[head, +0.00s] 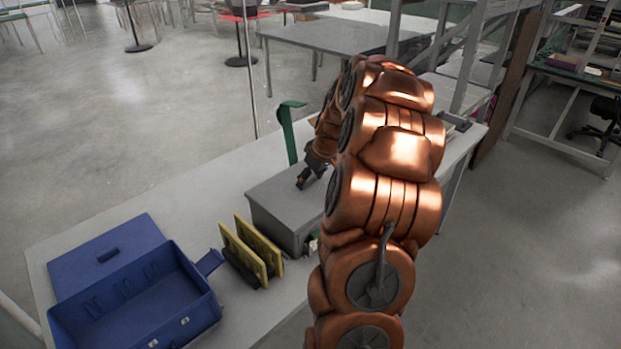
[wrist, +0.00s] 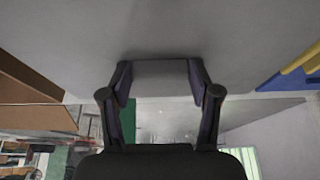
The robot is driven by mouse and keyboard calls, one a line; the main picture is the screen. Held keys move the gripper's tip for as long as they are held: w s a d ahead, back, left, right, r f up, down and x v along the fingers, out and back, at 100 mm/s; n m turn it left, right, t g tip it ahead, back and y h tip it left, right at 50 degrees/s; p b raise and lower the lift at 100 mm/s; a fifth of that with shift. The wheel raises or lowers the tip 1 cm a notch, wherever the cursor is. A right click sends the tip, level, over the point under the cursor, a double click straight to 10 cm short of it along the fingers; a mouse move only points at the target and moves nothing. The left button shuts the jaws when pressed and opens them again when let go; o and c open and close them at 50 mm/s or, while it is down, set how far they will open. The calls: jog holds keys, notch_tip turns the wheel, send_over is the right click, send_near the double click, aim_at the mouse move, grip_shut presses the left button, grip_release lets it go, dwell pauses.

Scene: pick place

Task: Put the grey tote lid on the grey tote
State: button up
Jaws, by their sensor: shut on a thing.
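The grey tote (head: 281,229) stands on the table, to the left of my arm. The flat grey tote lid (head: 283,188) shows at its top; whether it sits fully on the rim I cannot tell. My gripper (head: 307,176) is over the lid, and my arm hides the right part of tote and lid. In the wrist view my gripper (wrist: 159,88) is shut on the lid's grey handle (wrist: 160,80), with one finger at each side. The lid's broad grey face (wrist: 160,30) fills the upper part of that view.
Left of the tote stand two yellow-edged panels (head: 246,250). Further left is an open blue tote (head: 190,325) with a blue lid (head: 85,262) behind it. A green upright piece (head: 287,137) stands behind the grey tote. Bare grey table (head: 180,210) lies at the left rear.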

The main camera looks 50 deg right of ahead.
jog(key=shift+f+b, duration=0.2)
jog(key=shift+b, duration=0.3)
dwell(0.4)
jog(key=o, duration=1.4)
jog(key=shift+r, duration=0.15)
jog(key=shift+c, duration=0.3)
notch_tip(320, 180, up, 8)
dwell(0.7)
dwell(0.6)
